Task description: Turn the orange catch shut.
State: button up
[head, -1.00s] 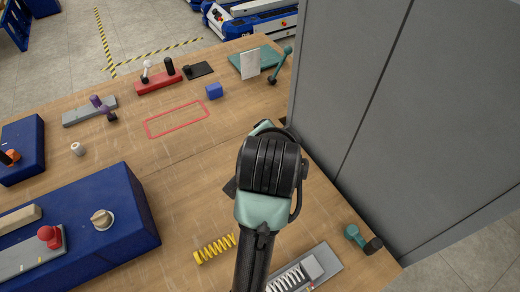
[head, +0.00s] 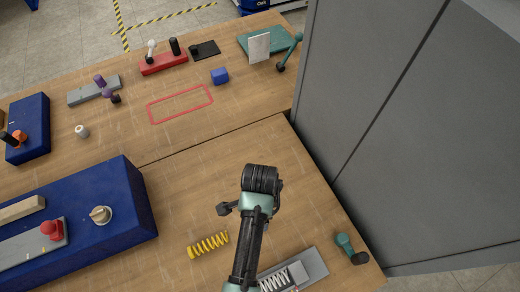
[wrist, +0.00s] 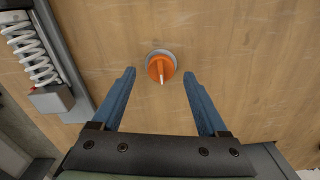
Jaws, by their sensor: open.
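The orange catch (wrist: 160,68) is a round orange knob on a grey disc, with a raised ridge and a pale mark pointing toward the bottom of the wrist view. It lies on the wooden surface; in the head view my arm hides it. My gripper (wrist: 159,74) is open. Its two blue fingers stand either side of the catch in the picture, with a gap on both sides, and nothing is between them in their grasp. The height of the fingertips above the catch is hard to tell.
A white spring on a grey plate (wrist: 59,50) is left of the fingers; the plate also shows in the head view (head: 312,264). A yellow spring (head: 208,245), a blue box (head: 125,190) and a teal handle (head: 345,243) lie around my arm. A tall grey cabinet (head: 400,110) stands right.

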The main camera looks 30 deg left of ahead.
jog(key=shift+w+f, duration=0.1)
jog(key=shift+f, duration=1.1)
grip_shut()
